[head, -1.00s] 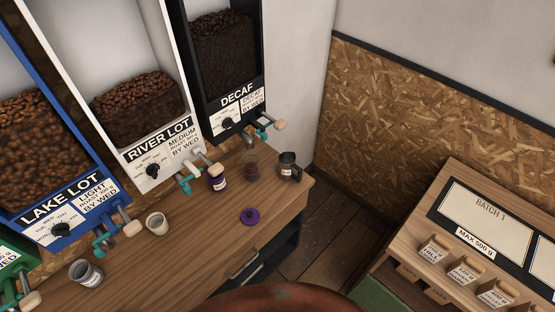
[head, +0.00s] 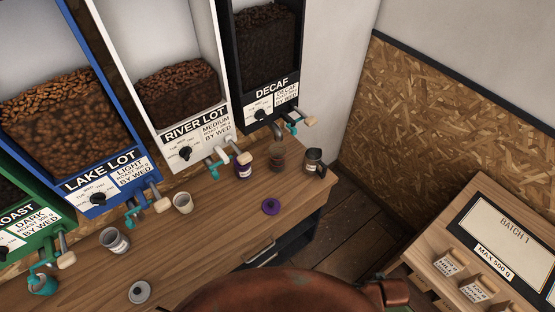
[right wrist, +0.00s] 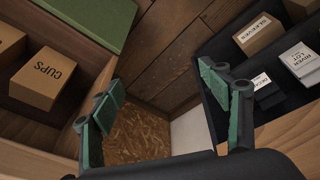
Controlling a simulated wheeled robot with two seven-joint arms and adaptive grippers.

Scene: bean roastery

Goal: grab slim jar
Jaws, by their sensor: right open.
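In the head view several small vessels stand on the wooden counter (head: 225,228). I cannot tell for certain which is the slim jar. My right gripper (right wrist: 163,84) is open and empty in the right wrist view, with green pads wide apart. It faces a gap between cabinets, and neither jar shows there. My left gripper is in neither view.
A purple lid (head: 270,207), a cream cup (head: 183,203), a grey cup (head: 115,240) and a grey lid (head: 139,292) share the counter. In the wrist view a cups box (right wrist: 46,80) sits on a left shelf.

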